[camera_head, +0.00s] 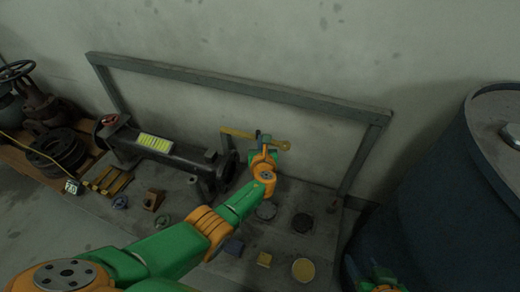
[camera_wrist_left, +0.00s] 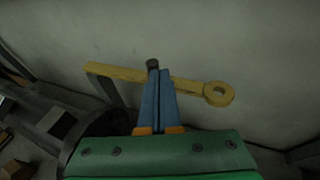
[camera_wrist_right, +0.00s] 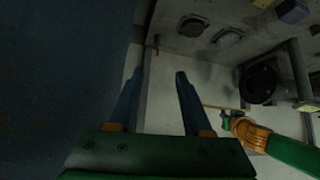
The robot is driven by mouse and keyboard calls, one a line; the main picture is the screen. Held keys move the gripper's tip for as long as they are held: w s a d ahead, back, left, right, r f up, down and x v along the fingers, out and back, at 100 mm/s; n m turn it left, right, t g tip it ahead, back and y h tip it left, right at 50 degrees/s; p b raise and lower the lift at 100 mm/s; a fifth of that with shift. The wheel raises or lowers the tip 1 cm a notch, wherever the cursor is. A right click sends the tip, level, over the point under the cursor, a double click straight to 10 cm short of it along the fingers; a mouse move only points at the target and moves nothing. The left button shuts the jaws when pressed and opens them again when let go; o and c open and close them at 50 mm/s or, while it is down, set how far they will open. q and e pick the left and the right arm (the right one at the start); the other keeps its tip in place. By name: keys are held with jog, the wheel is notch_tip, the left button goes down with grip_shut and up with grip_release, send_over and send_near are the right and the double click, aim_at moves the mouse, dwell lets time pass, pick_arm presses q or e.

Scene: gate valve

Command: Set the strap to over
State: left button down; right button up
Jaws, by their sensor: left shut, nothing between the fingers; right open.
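The yellow strap (camera_head: 238,133), a flat bar with a ring at its right end, is beyond the dark pipe's flanged end. In the left wrist view the strap (camera_wrist_left: 195,85) runs across the picture, with the ring at right. My left gripper (camera_head: 263,140) is shut and empty. Its blue fingers (camera_wrist_left: 159,74) overlap the middle of the strap, beside a dark knob (camera_wrist_left: 152,64); I cannot tell whether they touch. The strap is a thin yellow line in the right wrist view. My right gripper (camera_wrist_right: 155,80) is open and empty, low at the right beside the drum.
The dark pipe body (camera_head: 180,152) with a yellow label lies on the grey bench, under a grey frame (camera_head: 240,86). Several small blocks and discs (camera_head: 303,269) lie in front. A large blue drum (camera_head: 440,190) stands at right. A wooden pallet with valve parts is at left.

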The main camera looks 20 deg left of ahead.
jog(key=s+d+f+g+p, duration=0.1)
jog(key=s+d+f+g, duration=0.2)
jog(key=s, duration=0.5)
pick_arm(q)
jog(key=p+v, duration=0.4)
jog(key=v, duration=0.2)
jog(key=shift+f, duration=0.15)
pick_arm(e)
notch_tip(320, 180, down, 10)
jog(key=g+h, duration=0.1)
jog(key=g, duration=0.1)
jog(key=shift+s+a+f+g, duration=0.15)
jog(key=shift+s+a+g, duration=0.15)
jog(key=shift+s, duration=0.05)
pick_arm(q)
jog(key=shift+s, duration=0.15)
